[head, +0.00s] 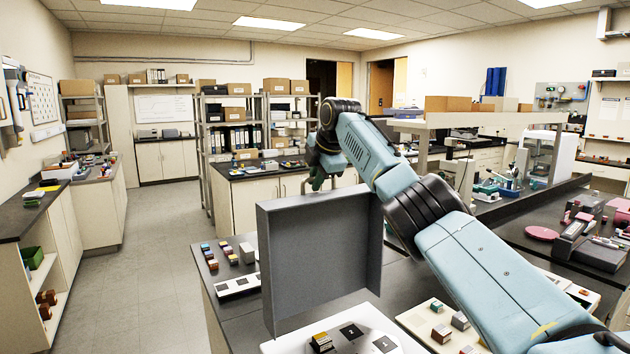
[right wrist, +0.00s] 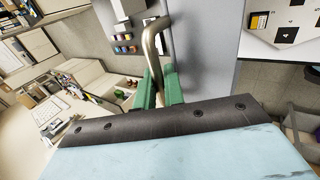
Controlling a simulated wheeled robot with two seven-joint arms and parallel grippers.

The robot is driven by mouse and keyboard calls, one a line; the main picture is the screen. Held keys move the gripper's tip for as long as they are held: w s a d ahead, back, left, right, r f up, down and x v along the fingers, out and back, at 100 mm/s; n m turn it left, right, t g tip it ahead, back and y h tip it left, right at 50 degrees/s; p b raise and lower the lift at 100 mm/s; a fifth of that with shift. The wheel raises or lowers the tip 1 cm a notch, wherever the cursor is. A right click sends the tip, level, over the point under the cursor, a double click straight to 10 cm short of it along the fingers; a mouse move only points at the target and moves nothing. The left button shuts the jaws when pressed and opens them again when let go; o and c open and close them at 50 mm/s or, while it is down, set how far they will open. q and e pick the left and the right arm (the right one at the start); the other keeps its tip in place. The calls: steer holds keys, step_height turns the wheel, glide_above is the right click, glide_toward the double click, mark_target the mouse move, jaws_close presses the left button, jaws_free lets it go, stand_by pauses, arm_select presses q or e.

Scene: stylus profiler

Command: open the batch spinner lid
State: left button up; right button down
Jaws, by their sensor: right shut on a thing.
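The batch spinner lid (head: 312,255) is a grey panel with a raised rim. It stands up steeply, open, above the white spinner base (head: 370,318) with its dark numbered squares. In the right wrist view the lid (right wrist: 205,45) is a grey sheet beside a bent metal handle (right wrist: 152,45). My right gripper (head: 318,182) is at the lid's top edge, partly hidden behind it. In the right wrist view its green fingers (right wrist: 158,88) are shut on the handle. My left gripper is not in view.
Another pale tray (head: 418,318) with blocks lies to the right, near my right arm. The floor aisle (head: 160,270) at left is clear.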

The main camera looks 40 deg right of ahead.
steer(key=shift+f, duration=0.1)
steer(key=c, duration=1.6)
jaws_free()
steer(key=shift+s, duration=0.15)
steer(key=shift+c, duration=0.2)
steer(key=shift+s+r, duration=0.1)
steer(key=shift+r, duration=0.1)
steer(key=b+v, duration=0.2)
steer(key=v, duration=1.1)
steer(key=shift+r, duration=0.2)
